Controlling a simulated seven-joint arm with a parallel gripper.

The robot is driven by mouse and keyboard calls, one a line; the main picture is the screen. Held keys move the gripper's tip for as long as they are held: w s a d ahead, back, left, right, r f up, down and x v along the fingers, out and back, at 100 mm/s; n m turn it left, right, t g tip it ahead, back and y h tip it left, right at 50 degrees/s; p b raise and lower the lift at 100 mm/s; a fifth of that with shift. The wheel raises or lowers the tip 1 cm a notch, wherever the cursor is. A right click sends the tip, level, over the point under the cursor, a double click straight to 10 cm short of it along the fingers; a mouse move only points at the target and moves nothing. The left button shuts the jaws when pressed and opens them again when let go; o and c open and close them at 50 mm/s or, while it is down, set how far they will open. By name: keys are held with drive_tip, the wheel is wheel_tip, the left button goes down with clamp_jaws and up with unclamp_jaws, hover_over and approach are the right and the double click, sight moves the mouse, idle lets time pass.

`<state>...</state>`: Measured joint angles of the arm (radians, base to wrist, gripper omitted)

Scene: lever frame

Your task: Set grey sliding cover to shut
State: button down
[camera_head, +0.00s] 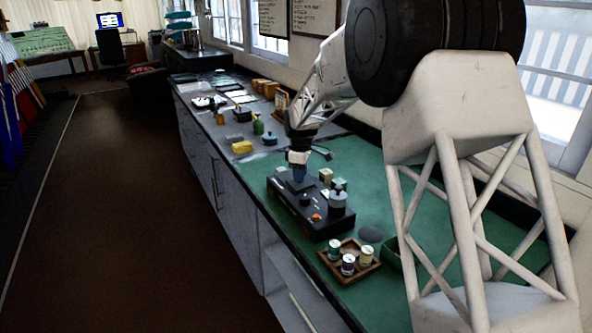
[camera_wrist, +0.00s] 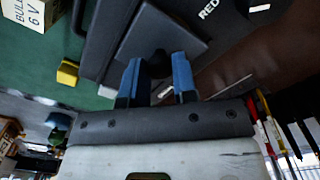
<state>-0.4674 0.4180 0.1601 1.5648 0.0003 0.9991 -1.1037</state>
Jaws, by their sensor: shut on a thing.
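A long black box (camera_head: 310,212) lies on the green bench top in the head view. The grey sliding cover (camera_wrist: 180,22) is a flat square plate on the box in the wrist view, with a dark knob (camera_wrist: 157,60) on it. In the head view the cover (camera_head: 291,184) shows partly, at the far end of the box below my gripper. My gripper (camera_wrist: 159,78) has blue fingertips, one on each side of the knob, and is shut on it. My gripper (camera_head: 299,173) also shows in the head view, reaching down from above. The opening under the cover is hidden.
A grey-lidded round part (camera_head: 338,203) and an orange knob (camera_head: 316,217) stand on the box. A wooden tray (camera_head: 336,272) with several small jars is near. Small cartons (camera_head: 326,175) stand behind the box. A yellow block (camera_head: 242,147) lies farther off.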

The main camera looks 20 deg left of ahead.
drive_tip(key=shift+s+d, duration=0.2)
drive_tip(key=shift+d, duration=0.1)
drive_tip(key=c, duration=0.9)
unclamp_jaws()
drive_tip(key=shift+r, duration=3.95)
